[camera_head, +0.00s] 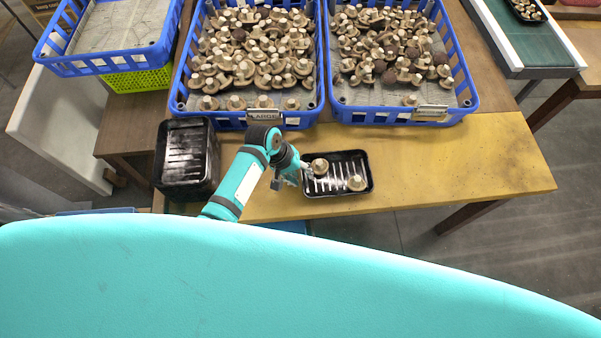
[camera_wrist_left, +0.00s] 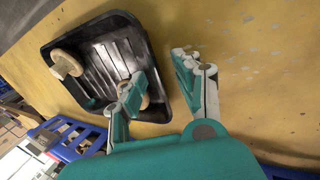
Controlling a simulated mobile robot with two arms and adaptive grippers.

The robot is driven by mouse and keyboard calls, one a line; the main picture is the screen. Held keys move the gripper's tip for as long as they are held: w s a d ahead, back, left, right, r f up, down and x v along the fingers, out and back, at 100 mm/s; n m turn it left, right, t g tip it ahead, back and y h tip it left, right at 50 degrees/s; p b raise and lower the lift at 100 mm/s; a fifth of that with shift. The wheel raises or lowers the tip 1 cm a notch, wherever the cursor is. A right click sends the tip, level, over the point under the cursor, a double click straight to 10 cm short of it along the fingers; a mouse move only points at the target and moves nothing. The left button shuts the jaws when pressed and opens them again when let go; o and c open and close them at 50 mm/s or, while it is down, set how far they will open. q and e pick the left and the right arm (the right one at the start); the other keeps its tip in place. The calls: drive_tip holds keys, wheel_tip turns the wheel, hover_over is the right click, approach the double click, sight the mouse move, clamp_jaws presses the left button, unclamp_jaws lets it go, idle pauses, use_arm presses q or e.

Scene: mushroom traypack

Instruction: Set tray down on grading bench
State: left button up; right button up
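A black tray (camera_head: 337,172) with ribbed floor lies at the front of the yellow bench top (camera_head: 480,160). It holds one mushroom (camera_head: 320,166) near its left end and another (camera_head: 356,183) near its right end. My left gripper (camera_head: 297,173) is at the tray's left end. In the left wrist view the fingers (camera_wrist_left: 158,66) are spread, one over the tray's inside and one outside its rim (camera_wrist_left: 149,45). The near finger partly hides one mushroom. I cannot tell whether the tray touches the bench. My right gripper is not in view.
Two blue crates full of mushrooms (camera_head: 254,60) (camera_head: 395,55) stand behind the tray. A stack of empty black trays (camera_head: 187,155) is left of my arm. A mostly empty blue crate (camera_head: 110,60) is far left. A green-topped conveyor (camera_head: 525,40) is back right. The bench right of the tray is clear.

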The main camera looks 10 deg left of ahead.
use_arm(q)
drive_tip(key=v, duration=1.2)
idle(0.4)
